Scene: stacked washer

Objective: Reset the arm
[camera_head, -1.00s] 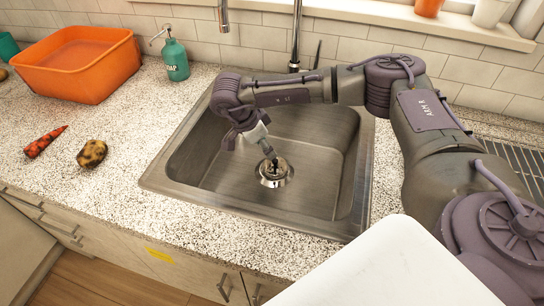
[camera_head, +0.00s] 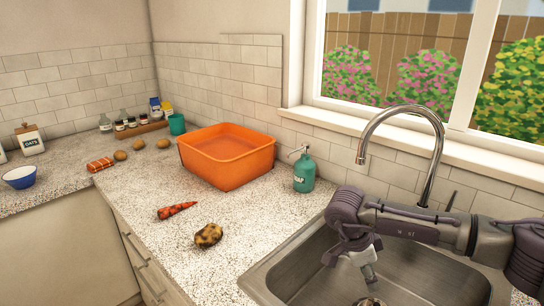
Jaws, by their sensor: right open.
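My right arm (camera_head: 425,228) comes in from the right and reaches across the steel sink (camera_head: 430,282). My right gripper (camera_head: 372,283) points down into the basin, open, with nothing seen in it. Its fingertips are small and hard to make out near the bottom edge of the view, close above the drain. My left gripper is not in view.
A chrome faucet (camera_head: 434,130) rises behind my arm. A green soap bottle (camera_head: 304,172) and an orange tub (camera_head: 228,158) stand left of the sink. A dirty carrot (camera_head: 177,210) and potato (camera_head: 208,235) lie on the counter. The counter between them and the sink is clear.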

